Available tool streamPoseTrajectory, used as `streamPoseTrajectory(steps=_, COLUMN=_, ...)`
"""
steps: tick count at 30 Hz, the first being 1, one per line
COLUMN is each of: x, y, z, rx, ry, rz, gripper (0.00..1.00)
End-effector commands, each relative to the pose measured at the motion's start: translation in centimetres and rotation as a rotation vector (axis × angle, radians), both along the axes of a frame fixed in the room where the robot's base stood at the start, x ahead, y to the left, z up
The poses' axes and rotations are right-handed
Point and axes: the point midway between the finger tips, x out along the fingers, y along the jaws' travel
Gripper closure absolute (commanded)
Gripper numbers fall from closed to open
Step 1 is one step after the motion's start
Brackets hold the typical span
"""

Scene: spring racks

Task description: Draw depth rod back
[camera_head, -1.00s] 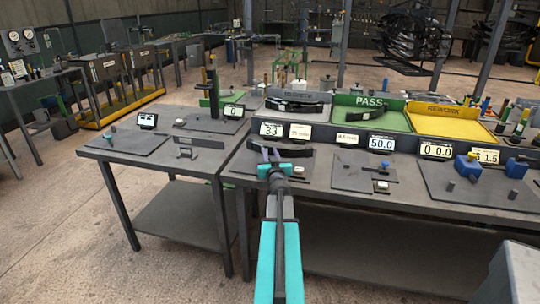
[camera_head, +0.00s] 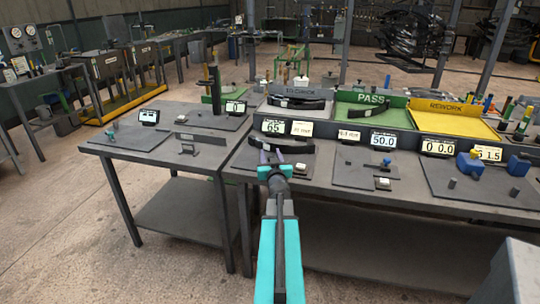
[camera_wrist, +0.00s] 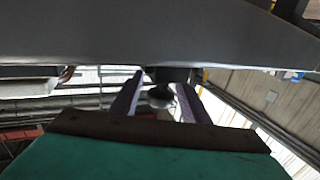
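My gripper (camera_head: 268,158) reaches over the front edge of the right table, at the station with a dark curved leaf (camera_head: 287,146). In the wrist view, its two purple fingers (camera_wrist: 156,92) stand apart, one on each side of a small dark round knob (camera_wrist: 160,97). The knob looks like the end of the depth rod. A gap shows on the knob's left; the right finger is very near or touching it. A wide grey curved surface (camera_wrist: 130,40) spans the upper part of that view. The rest of the rod is hidden.
A display (camera_head: 273,126) behind my gripper reads about 65. Trays stand behind: a grey one, a green PASS tray (camera_head: 372,97) and a yellow REWORK tray (camera_head: 455,122). Fixture plates lie to the right. A second table (camera_head: 165,150) stands at left.

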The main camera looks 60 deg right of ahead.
Motion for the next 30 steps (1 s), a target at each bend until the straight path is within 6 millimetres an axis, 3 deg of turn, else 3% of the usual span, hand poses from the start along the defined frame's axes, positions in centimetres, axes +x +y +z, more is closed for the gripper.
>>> streamPoseTrajectory(steps=14, x=-0.1, y=0.2, z=0.2, rx=-0.003, ry=-0.001, rz=0.002, gripper=0.58)
streamPoseTrajectory(steps=30, x=-2.9, y=3.5, z=0.1, rx=-0.002, ry=-0.001, rz=0.001, gripper=0.58)
